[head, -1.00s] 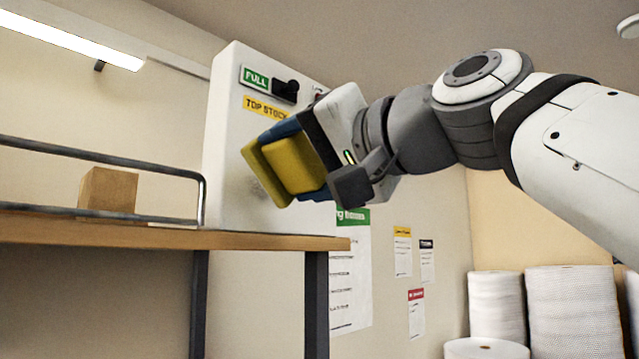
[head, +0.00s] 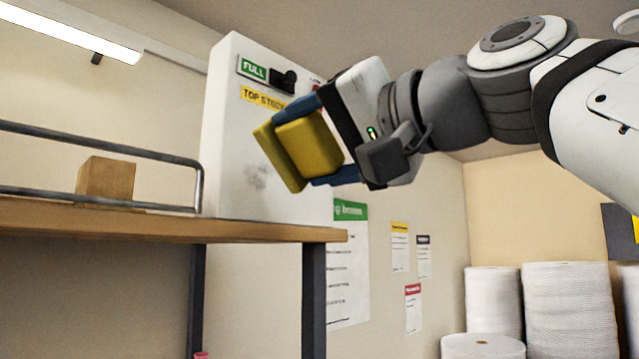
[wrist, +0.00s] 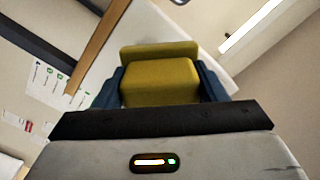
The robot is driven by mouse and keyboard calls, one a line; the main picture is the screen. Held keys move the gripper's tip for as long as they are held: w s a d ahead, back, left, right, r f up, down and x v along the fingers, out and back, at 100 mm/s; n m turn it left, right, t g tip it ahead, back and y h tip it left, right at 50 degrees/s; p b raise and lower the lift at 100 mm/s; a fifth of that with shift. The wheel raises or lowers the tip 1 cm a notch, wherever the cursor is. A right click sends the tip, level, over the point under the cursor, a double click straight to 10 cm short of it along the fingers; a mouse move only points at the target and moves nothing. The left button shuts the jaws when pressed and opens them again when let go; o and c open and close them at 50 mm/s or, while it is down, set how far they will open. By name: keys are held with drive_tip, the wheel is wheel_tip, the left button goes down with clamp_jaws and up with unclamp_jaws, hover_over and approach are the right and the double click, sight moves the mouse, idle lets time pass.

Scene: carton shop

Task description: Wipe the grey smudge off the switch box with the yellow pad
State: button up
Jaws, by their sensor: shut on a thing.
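The white switch box (head: 225,130) stands at the back of the shelf in the head view. It bears a green FULL label, a dark knob and a yellow TOP STOCK label. The grey smudge (head: 256,177) shows on its face below the yellow label, left of the pad. My gripper (head: 318,145) is shut on the yellow pad (head: 280,157), holding it by its block between blue fingers. The pad is tilted, in front of the box's right part; I cannot tell whether it touches. The pad also shows in the wrist view (wrist: 160,82).
A wooden shelf (head: 150,225) with a metal rail (head: 100,145) lies below and left of the box. A small brown carton (head: 106,179) sits on it. White rolls (head: 565,305) stand at the lower right. Posters hang on the wall.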

sight(293, 166)
drive_tip(key=shift+p+x, duration=0.9)
drive_tip(key=shift+x, duration=2.6)
drive_tip(key=shift+x, duration=0.95)
drive_tip(key=shift+w+d, duration=1.3)
drive_tip(key=shift+w, duration=0.1)
drive_tip(key=shift+s+a, duration=1.3)
drive_tip(key=shift+s, duration=0.05)
drive_tip(key=shift+f, duration=0.1)
drive_tip(key=shift+b+v, duration=1)
drive_tip(key=shift+v, duration=1.9)
drive_tip(key=shift+s+d, duration=0.1)
